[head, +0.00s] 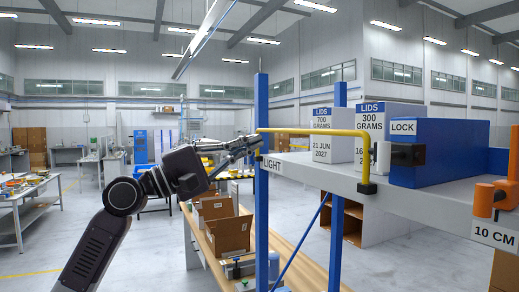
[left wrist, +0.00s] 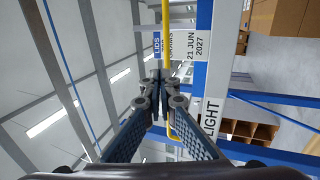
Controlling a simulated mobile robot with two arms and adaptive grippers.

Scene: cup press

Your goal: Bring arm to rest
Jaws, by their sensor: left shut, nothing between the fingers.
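My left gripper (head: 249,141) reaches in from the left in the head view, with its fingertips close to the far end of a yellow bar (head: 315,132). I cannot tell whether they touch it. In the left wrist view the fingers of my left gripper (left wrist: 160,84) meet at the tips with nothing between them. The yellow bar also shows in the left wrist view (left wrist: 166,35), beyond the fingers and partly hidden by them. My right gripper is in neither view.
A grey shelf edge marked LIGHT (head: 310,177) carries the bar's black mount, LIDS boxes (head: 333,137) and a blue LOCK box (head: 439,150). An orange part (head: 483,201) sits at the right. A blue post (head: 261,210) stands by the fingers. Below is a wooden bench with cartons (head: 229,236).

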